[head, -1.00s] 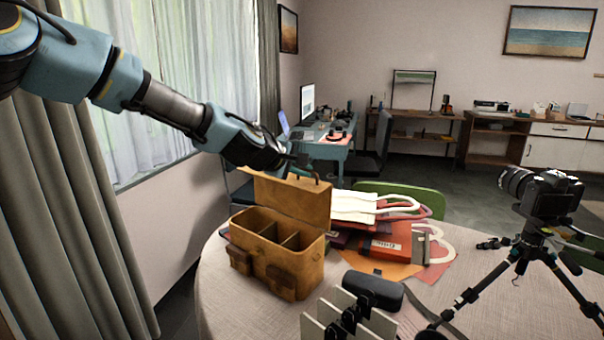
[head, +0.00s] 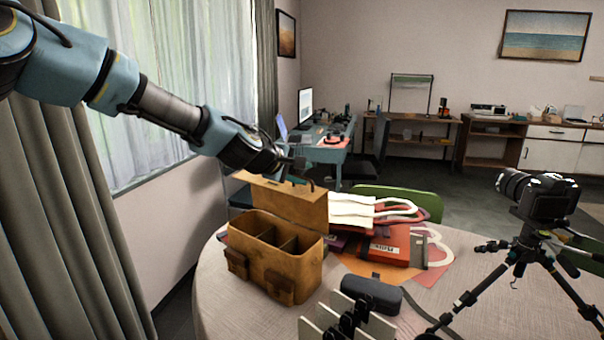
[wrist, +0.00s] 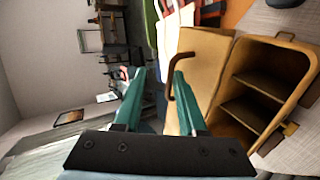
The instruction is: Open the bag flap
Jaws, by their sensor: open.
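The tan leather bag (head: 272,272) stands on the round table, its divided compartments showing from above. Its flap (head: 290,205) is raised at the back of the bag, clear of the opening. The flap (wrist: 202,65) and the compartments also show in the wrist view. My gripper (head: 298,168) is just above the flap's top edge. In the wrist view my gripper (wrist: 158,88) has its teal fingers apart. A brown hooked handle (wrist: 183,78) at the flap's edge shows by the right finger. Whether they touch cannot be told.
Red and white bags (head: 385,240) lie behind and right of the bag. A dark case (head: 371,293) and small upright cards (head: 320,325) are in front. A camera on a tripod (head: 540,215) stands at the right. The tablecloth (head: 235,305) is bare at the left front.

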